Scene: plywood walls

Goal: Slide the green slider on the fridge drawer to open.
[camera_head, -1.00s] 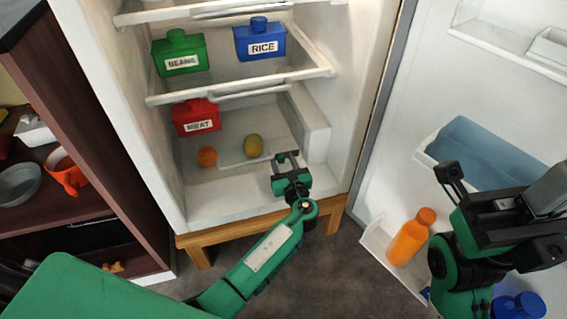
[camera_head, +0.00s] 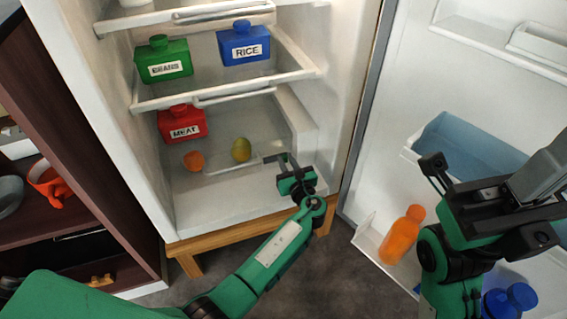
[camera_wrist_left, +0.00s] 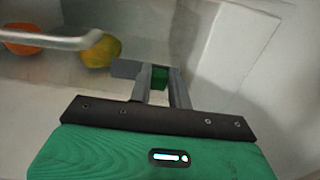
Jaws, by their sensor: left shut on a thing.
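A small green slider (camera_wrist_left: 159,77) shows between the fingers of my left gripper in the left wrist view. My left gripper (camera_head: 284,160) is shut on it, low inside the open fridge at the right end of the bottom drawer. The drawer's pale handle bar (camera_head: 235,167) runs left from near the gripper; it also shows in the left wrist view (camera_wrist_left: 50,38). In the head view the fingers mostly hide the slider. My right gripper (camera_head: 485,200) is at the right in front of the fridge door, its fingers spread and empty.
An orange fruit (camera_head: 194,161) and a yellow-green fruit (camera_head: 241,150) lie behind the handle bar. Red (camera_head: 181,124), green (camera_head: 163,60) and blue (camera_head: 243,43) containers stand on fridge levels. The open door (camera_head: 395,130) holds an orange bottle (camera_head: 402,234) near my right arm.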

